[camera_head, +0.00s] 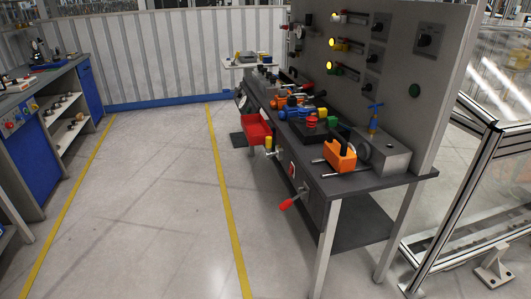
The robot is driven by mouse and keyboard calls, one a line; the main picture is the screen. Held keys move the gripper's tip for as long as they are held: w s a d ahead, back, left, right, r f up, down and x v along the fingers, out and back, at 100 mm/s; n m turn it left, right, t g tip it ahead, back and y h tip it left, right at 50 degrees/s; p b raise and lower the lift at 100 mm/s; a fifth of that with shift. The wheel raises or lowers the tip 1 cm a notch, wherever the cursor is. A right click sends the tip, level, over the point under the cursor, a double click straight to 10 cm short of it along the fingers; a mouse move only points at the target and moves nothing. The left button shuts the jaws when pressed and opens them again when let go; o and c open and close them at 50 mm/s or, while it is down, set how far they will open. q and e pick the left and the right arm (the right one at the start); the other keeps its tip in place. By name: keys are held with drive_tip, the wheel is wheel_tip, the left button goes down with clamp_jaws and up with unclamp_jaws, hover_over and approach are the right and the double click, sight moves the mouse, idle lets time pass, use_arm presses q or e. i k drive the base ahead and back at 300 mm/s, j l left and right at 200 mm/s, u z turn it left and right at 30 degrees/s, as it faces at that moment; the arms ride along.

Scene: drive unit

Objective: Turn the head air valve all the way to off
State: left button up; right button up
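I cannot tell for sure which part is the head air valve. A blue-handled valve (375,107) on a yellow stem stands upright on a grey block (383,153) at the near end of the right workbench. A red-tipped lever (289,203) sticks out below the bench's front edge. A small yellow fitting (268,144) sits at the front edge beside the red bin. The valve's on or off marking is too small to read. Neither of my grippers is in view.
The workbench (374,184) carries an orange clamp-like tool (341,156), a red button (311,121) and a back panel (400,45) with switches and lamps. A red bin (256,131) hangs at its front. The floor (160,200) left of it is clear. A framed enclosure (460,190) stands right.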

sight(268, 154)
drive_tip(key=i+j+z, duration=0.15)
drive_tip(key=i+j, duration=1.1)
drive_tip(key=j, duration=0.15)
